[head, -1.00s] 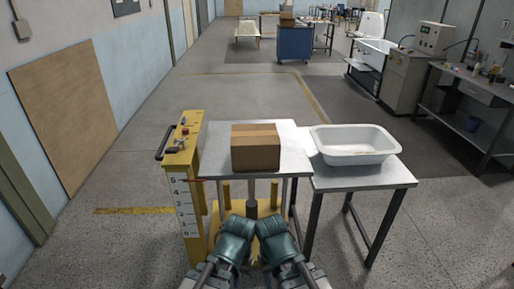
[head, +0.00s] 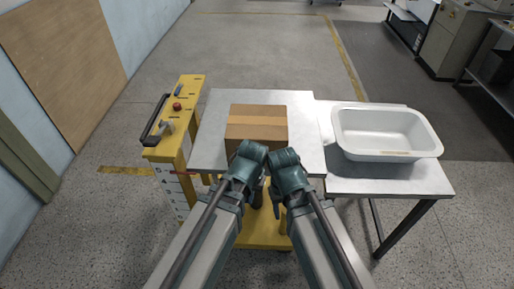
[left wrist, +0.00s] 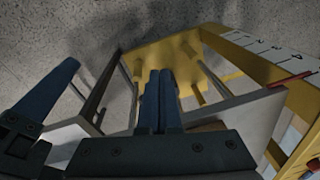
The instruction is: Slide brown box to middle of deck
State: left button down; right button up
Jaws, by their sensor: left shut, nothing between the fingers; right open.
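The brown cardboard box (head: 256,122) sits on the steel deck (head: 212,135) of the yellow lift, near the middle of its width in the head view. My wrists cover part of its near lower side. My left gripper (left wrist: 160,90) shows in the left wrist view with its two dark blue fingers together and nothing between them, above the yellow base. In the head view my left wrist end (head: 248,160) and right wrist end (head: 287,168) are close together at the deck's near edge. The fingers are mostly hidden there. My right gripper (left wrist: 45,90) seems partly visible at the left of the wrist view.
A white tub shell (head: 385,152) stands on a steel table (head: 375,180) right beside the deck. The lift's yellow control post (head: 172,150), with handle and red knob, rises at the deck's left. Open floor lies beyond the deck.

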pick_arm(q)
jog(key=w+d+r+n+t+p, duration=0.1)
jog(key=w+r+n+t+p, duration=0.1)
jog(key=w+r+p, duration=0.4)
jog(key=w+r, duration=0.3)
jog(key=shift+n+t+h, duration=0.3)
jog(key=shift+h, duration=0.1)
pick_arm(e)
notch_tip(320, 180, up, 8)
jog(key=shift+r, duration=0.2)
pick_arm(q)
jog(key=shift+w, duration=0.1)
pick_arm(e)
jog(key=shift+f, duration=0.1)
